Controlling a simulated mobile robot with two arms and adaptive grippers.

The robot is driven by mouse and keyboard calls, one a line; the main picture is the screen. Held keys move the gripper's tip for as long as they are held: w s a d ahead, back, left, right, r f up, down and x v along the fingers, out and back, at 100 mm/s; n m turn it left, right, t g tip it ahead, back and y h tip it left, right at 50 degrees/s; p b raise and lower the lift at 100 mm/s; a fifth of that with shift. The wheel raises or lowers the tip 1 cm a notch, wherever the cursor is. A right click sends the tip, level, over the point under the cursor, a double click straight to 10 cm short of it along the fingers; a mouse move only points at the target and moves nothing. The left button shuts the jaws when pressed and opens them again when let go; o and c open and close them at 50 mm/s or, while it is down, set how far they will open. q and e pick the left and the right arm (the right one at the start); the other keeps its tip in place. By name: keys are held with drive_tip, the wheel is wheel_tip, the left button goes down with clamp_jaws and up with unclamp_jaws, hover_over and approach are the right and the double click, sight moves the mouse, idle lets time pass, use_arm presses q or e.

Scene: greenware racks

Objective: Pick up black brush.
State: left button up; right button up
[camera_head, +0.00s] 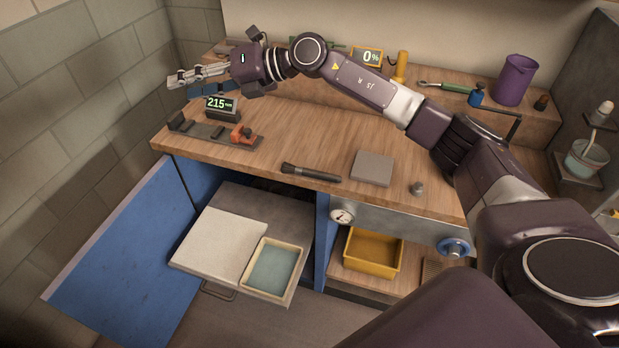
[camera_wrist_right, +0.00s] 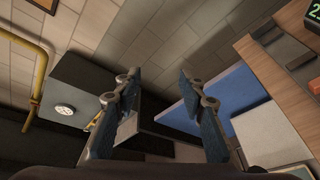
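The black brush (camera_head: 318,174) lies on the wooden workbench (camera_head: 278,143) near its front edge, bristles to the left and dark handle to the right. My right gripper (camera_head: 176,79) is raised at the far left end of the bench, well apart from the brush. In the right wrist view its two fingers stand apart with nothing between them (camera_wrist_right: 159,78). The brush is not visible in that view. My left gripper is not in view.
A grey square slab (camera_head: 373,168) and small grey weight (camera_head: 417,188) lie right of the brush. A digital gauge (camera_head: 221,107) and orange-clamped rail (camera_head: 215,132) stand left. A blue door (camera_head: 125,260) hangs open.

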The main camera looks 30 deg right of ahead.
drive_tip(key=s+d+f+n+g+h+b, duration=0.1)
drive_tip(key=s+d+f+n+g+h, duration=0.1)
drive_tip(key=f, duration=0.3)
drive_tip(key=s+d+f+n+g+h, duration=0.1)
drive_tip(key=s+d+f+n+h, duration=0.15)
drive_tip(key=f, duration=0.35)
drive_tip(key=n+g+h+b, duration=0.2)
drive_tip(key=n+g+h, duration=0.15)
drive_tip(key=h, duration=0.45)
approach(311, 171)
drive_tip(key=shift+w+d+f+m, duration=0.2)
drive_tip(key=shift+f+m, duration=0.1)
drive_tip(key=shift+f, duration=0.35)
drive_tip(key=shift+d+f, duration=0.15)
drive_tip(key=shift+f, duration=0.15)
drive_tip(key=f, duration=0.2)
drive_tip(key=f+p, duration=0.1)
drive_tip(key=f, duration=0.1)
drive_tip(key=w+f+p, duration=0.1)
drive_tip(key=f, duration=0.1)
drive_tip(key=shift+f, duration=0.5)
drive_tip(key=shift+c, duration=0.4)
clamp_jaws()
